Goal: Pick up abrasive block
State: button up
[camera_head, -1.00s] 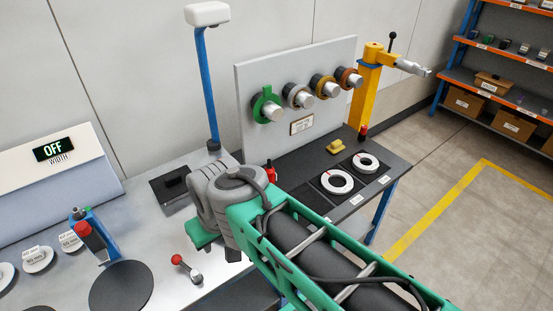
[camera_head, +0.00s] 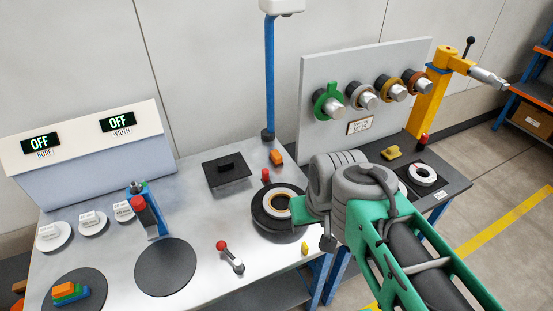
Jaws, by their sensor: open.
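Several block-like things are in view, and I cannot tell for certain which is the abrasive block. A small orange block (camera_head: 276,157) lies at the back of the grey bench. A black block (camera_head: 227,164) sits on a dark square plate. A stack of orange, green and blue blocks (camera_head: 70,293) sits on a dark disc at front left. A yellow piece (camera_head: 391,153) lies on the dark right-hand bench top. My gripper (camera_head: 325,238) is open, above the bench's right edge; its fingers are mostly hidden by my wrist. I see nothing held.
A ring on a dark round base (camera_head: 274,208) sits beside my wrist. A red-knobbed lever (camera_head: 231,257), a blue stand (camera_head: 147,208) and a blue post (camera_head: 269,80) rise from the bench (camera_head: 195,207). A peg panel (camera_head: 350,75) stands behind my arm.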

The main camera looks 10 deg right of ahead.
aim_at(275, 158)
jog(key=u, duration=1.2)
jog(key=k, duration=0.7)
jog(key=z, duration=0.65)
jog(key=i, duration=0.95)
jog(key=z, duration=0.05)
